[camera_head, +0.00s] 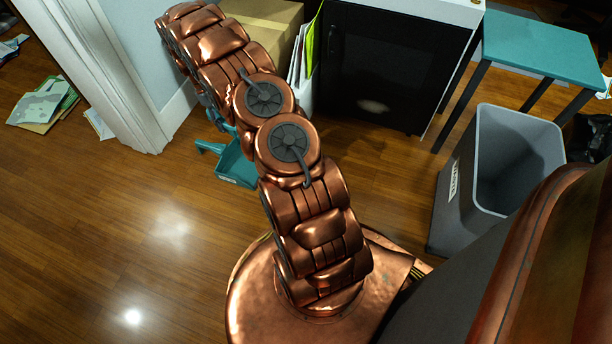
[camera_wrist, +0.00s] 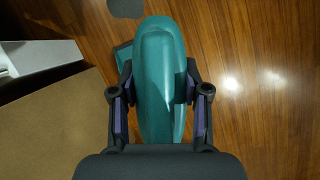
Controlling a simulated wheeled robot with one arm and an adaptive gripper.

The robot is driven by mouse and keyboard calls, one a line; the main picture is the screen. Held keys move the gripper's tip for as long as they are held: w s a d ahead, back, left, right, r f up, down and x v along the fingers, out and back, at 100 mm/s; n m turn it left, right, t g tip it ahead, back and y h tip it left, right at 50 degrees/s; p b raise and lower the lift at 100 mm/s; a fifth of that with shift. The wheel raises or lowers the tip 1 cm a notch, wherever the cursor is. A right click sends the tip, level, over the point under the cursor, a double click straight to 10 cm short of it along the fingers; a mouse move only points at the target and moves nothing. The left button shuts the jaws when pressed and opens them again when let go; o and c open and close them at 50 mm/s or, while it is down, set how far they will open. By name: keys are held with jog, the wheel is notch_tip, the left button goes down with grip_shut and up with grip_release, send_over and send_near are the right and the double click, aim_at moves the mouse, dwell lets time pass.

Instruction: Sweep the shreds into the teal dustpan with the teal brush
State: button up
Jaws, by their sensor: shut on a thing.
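My gripper (camera_wrist: 159,84) is shut on a smooth, rounded teal thing, which looks like the teal brush (camera_wrist: 158,50). One finger presses each side of it. Its lower end is hidden behind my gripper. In the head view, my arm hides most of my gripper and the held thing. The teal dustpan (camera_head: 237,167) sits on the wooden floor just left of my arm, partly covered by it. A teal edge (camera_wrist: 123,58) shows left of the held thing in the wrist view; I cannot tell which thing it belongs to. I cannot make out any shreds.
A cardboard box (camera_head: 268,18) and a dark cabinet (camera_head: 375,65) stand behind my arm. A white door frame (camera_head: 125,80) is at left, with papers (camera_head: 45,103) beyond it. A grey bin (camera_head: 460,185) and teal table (camera_head: 545,45) are at right. The left foreground floor is clear.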

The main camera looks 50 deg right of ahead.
jog(key=s+d+f+m+t+y, duration=0.1)
jog(key=s+d+f+m, duration=0.2)
jog(key=s+f, duration=0.4)
jog(key=s+d+f+m+t+y, duration=0.1)
jog(key=s+d+f+m, duration=0.3)
jog(key=s+f+m, duration=0.2)
jog(key=s+d+f+m+t+y, duration=0.1)
jog(key=s+f+m, duration=0.4)
jog(key=s+f, duration=0.5)
jog(key=shift+s+d+f+y+b, duration=0.1)
jog(key=shift+d+f+y+b, duration=0.15)
jog(key=shift+d+f, duration=0.3)
jog(key=shift+s+d+f+y+b, duration=0.1)
jog(key=shift+d+f+y, duration=0.2)
jog(key=shift+d, duration=0.4)
jog(key=shift+a+r+p, duration=0.1)
jog(key=shift+p, duration=0.25)
